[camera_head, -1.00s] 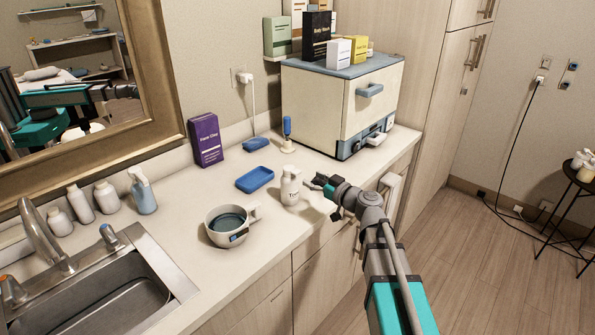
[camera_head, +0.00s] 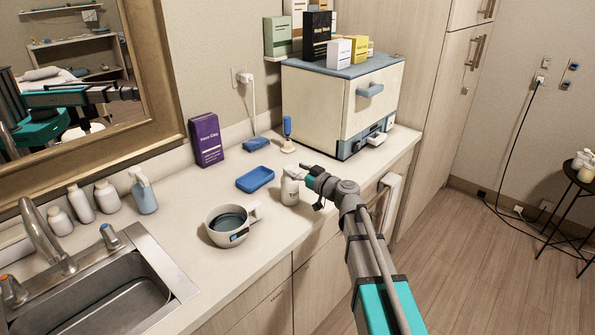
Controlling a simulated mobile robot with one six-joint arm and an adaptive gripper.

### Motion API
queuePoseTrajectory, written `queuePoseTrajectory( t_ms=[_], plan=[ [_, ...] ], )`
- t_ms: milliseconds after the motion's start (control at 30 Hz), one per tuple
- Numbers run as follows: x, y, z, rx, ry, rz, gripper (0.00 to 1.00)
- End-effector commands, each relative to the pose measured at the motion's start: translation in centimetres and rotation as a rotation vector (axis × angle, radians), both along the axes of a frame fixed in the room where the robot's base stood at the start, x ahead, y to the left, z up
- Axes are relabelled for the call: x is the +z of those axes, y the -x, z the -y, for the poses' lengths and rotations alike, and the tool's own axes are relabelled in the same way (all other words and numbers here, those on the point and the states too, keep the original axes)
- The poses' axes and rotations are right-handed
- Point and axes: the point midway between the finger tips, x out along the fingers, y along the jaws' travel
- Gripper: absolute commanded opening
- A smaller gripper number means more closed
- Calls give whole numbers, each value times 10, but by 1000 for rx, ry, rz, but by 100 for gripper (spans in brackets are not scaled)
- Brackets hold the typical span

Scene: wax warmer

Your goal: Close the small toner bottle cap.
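The small white toner bottle (camera_head: 289,191) stands upright on the counter near its front edge, to the right of the wax warmer pot. Its label is partly readable. My gripper (camera_head: 303,174) reaches in from the right, with its fingertips at the bottle's top and over its right side in the picture. The cap is small and partly hidden by the gripper, so I cannot tell whether it is open or closed. I cannot tell whether the fingers touch the bottle, or how far apart they are.
The wax warmer pot (camera_head: 229,224) stands left of the bottle, and a blue tray (camera_head: 255,179) lies behind it. A white cabinet with a blue top (camera_head: 339,105) stands at the back right. A purple box (camera_head: 206,139) stands by the wall. The sink (camera_head: 110,302) is at lower left.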

Motion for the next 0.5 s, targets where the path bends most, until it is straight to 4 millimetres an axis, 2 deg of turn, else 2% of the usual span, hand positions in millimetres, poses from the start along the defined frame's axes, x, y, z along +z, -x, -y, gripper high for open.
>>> queuePoseTrajectory(
  t_ms=[33, 333, 500],
  plan=[
    [0, 0, 0, 0, 0, 0, 55],
    [0, 0, 0, 0, 0, 0, 0],
    [0, 0, 0, 0, 0, 0, 0]
  ],
)
